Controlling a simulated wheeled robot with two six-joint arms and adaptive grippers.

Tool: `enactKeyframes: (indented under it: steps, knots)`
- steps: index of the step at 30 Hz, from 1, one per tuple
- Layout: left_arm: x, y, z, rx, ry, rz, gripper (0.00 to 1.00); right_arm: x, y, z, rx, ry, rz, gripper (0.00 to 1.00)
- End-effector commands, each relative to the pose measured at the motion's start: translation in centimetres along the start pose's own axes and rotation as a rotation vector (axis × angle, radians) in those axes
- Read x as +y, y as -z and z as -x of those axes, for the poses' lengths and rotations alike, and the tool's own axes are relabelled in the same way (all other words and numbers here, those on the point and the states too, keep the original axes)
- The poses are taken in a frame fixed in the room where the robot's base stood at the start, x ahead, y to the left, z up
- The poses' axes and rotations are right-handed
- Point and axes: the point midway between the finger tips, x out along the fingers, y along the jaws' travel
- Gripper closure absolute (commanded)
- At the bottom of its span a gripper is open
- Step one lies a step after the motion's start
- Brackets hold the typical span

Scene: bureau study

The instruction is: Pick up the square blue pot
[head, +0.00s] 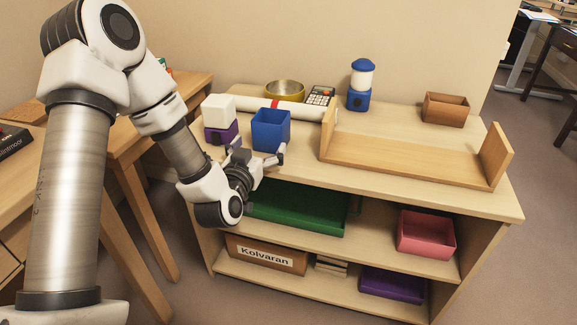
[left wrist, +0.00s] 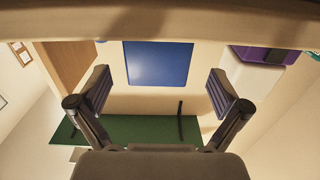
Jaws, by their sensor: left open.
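The square blue pot (head: 270,131) stands upright on the light wooden shelf top (head: 300,165), near its front edge on the left. It also shows in the left wrist view (left wrist: 157,63), centred beyond the two fingers. My left gripper (head: 259,156) is open at the front of the pot, with its fingers spread to either side of the pot's width. In the left wrist view my left gripper (left wrist: 160,90) has nothing between its pads, and I cannot tell how far the pot is from them. My right gripper is not in view.
A white-and-purple object (head: 221,119) stands close left of the pot. A white roll (head: 300,110), a brass bowl (head: 285,91) and a calculator (head: 320,95) lie behind. A blue-and-white lantern (head: 361,85) and a wooden rack (head: 410,165) are to the right. A green tray (head: 298,208) sits below.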

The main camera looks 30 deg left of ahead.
Motion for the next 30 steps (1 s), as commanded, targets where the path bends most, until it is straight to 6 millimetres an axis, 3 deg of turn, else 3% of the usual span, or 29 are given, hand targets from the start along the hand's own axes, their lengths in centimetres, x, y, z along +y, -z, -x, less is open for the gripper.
enactKeyframes:
  steps: [1, 5, 18, 25, 30]
  knots:
    - [0.0, -0.9, -0.1, 0.014, 0.001, 0.005, 0.00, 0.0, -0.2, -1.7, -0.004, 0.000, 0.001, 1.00]
    - [0.0, -0.3, -1.0, 0.025, 0.001, 0.005, 0.00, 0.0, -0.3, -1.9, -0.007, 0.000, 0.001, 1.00]
    - [0.4, 0.1, -7.6, 0.022, -0.001, 0.005, 0.00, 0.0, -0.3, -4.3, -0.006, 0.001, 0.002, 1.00]
    - [0.4, 0.3, -7.9, 0.020, -0.001, 0.006, 0.00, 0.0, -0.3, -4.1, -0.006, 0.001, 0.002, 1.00]
    - [0.4, 0.3, -7.9, 0.020, -0.001, 0.006, 0.57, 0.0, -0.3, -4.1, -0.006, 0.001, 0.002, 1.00]
